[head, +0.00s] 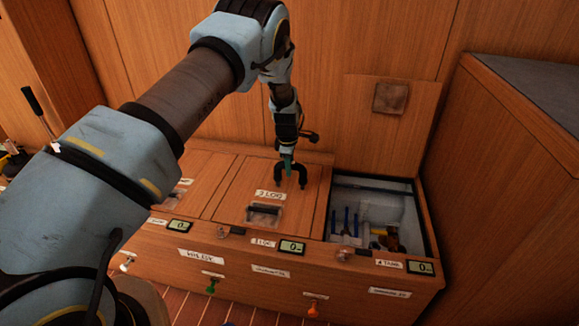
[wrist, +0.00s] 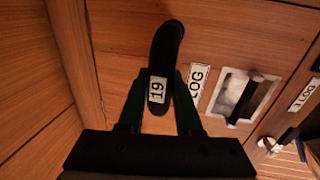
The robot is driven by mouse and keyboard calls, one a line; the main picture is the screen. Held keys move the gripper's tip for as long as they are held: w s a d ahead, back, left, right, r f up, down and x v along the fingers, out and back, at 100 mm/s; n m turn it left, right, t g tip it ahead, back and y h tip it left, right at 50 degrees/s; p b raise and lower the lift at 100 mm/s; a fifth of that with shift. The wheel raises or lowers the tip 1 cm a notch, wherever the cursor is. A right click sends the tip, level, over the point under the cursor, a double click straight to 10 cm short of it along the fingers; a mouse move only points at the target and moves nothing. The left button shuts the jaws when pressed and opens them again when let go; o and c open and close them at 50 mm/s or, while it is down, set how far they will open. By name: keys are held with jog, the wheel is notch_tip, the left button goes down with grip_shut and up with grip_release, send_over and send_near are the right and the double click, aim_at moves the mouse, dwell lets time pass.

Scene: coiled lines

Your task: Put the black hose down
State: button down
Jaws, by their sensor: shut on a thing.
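The black hose (wrist: 166,50) is a short, thick, curved piece with a white tag reading 19. In the wrist view my gripper (wrist: 160,88) is shut on it, with a green finger on each side of the tag. In the head view my gripper (head: 288,160) points down over the wooden lid labelled 3 LOG (head: 232,192). There the black hose (head: 302,176) shows as a dark arch at the fingertips, close above the lid. I cannot tell whether it touches the wood.
To the right, a compartment (head: 424,215) stands open, its lid (head: 415,110) raised, with blue and yellow items inside. The 3 LOG lid has a recessed handle (head: 264,214). Small displays (head: 292,247) line the bench's front edge. A tall wooden cabinet (head: 510,150) stands at right.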

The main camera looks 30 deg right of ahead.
jog(key=shift+f, duration=0.1)
jog(key=c, duration=0.6)
grip_release()
